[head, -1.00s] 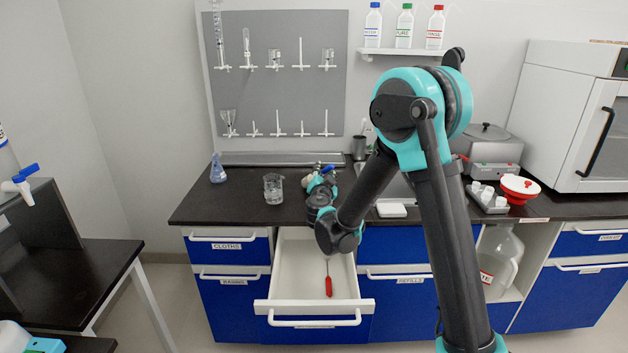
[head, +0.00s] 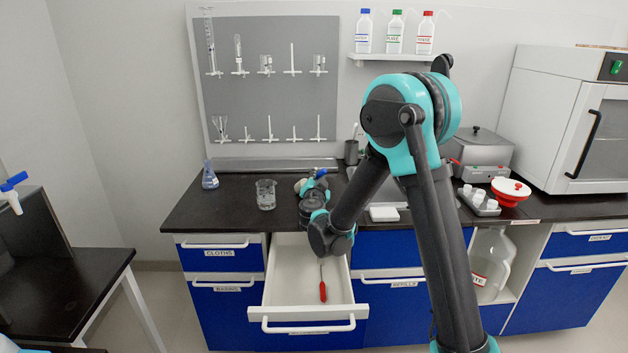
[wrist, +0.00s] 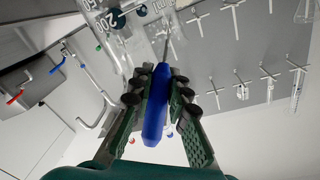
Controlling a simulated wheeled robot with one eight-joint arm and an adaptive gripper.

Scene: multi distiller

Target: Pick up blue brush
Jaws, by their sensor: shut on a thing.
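The blue brush (wrist: 156,108) has a thick blue handle and a thin metal-looking shaft that runs up in the wrist view. My gripper (wrist: 158,84) is shut on its handle, with a ridged finger on each side. In the head view, my gripper (head: 316,180) is over the dark counter, to the right of a glass beaker. A small bit of blue (head: 320,172) shows at its tip, and most of the brush is hidden there.
An open white drawer (head: 290,285) below my arm holds a red-handled tool (head: 323,291). The glass beaker (head: 266,195) and a blue-tinted flask (head: 210,176) stand on the counter (head: 235,210). A grey pegboard (head: 265,80) with hung glassware is behind.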

